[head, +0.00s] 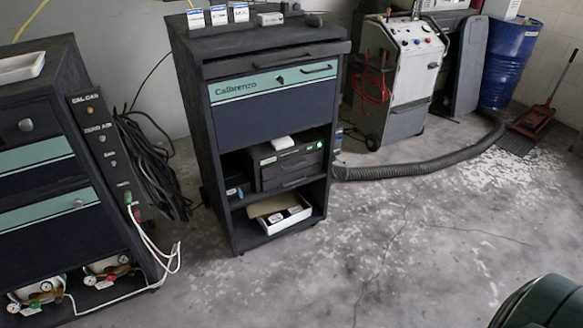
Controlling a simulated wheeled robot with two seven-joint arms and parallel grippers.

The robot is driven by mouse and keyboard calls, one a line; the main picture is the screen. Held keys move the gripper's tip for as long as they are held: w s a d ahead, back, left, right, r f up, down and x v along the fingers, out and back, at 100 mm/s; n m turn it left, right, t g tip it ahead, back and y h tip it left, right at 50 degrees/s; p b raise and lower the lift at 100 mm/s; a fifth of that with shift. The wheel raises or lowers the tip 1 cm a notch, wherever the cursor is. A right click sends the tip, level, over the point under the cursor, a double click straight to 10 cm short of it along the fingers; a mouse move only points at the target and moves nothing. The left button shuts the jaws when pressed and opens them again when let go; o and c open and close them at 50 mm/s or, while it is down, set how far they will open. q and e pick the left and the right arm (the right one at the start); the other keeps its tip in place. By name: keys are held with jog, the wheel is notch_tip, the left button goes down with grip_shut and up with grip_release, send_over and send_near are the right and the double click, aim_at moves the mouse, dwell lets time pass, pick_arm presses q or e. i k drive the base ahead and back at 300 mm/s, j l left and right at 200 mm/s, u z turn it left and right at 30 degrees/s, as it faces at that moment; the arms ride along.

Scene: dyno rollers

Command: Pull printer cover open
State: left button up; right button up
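A dark box-shaped device that looks like the printer (287,162) sits on the open middle shelf of the dark cabinet (222,165). It has a small green light at its right front and a ridged front. A small white item (282,142) lies on its top. Its cover looks shut, though the shaded front makes the cover's edge hard to tell. The cabinet's panel above it, marked Calibrenzo (270,108), is shut and has a dark handle (318,68). Neither of my grippers is in view.
A white open box (265,209) with small items sits on the cabinet's bottom shelf. A gas cabinet (60,240) with cables stands left. A white machine (400,80), a thick hose (425,165) and a blue drum (508,60) are behind right.

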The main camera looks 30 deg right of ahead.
aim_at(271, 171)
jog(key=i+l, duration=0.15)
jog(key=l, duration=0.3)
jog(key=i+l, duration=0.15)
jog(key=l, duration=0.35)
jog(key=i+l, duration=0.15)
jog(key=l, duration=0.3)
jog(key=i+l, duration=0.15)
jog(key=l, duration=0.3)
jog(key=i+l, duration=0.15)
jog(key=l, duration=0.35)
jog(key=i+l, duration=0.15)
jog(key=l, duration=0.3)
jog(key=i+l, duration=0.15)
jog(key=l, duration=0.3)
jog(key=i+l, duration=0.15)
jog(key=l, duration=0.35)
jog(key=i+u, duration=0.05)
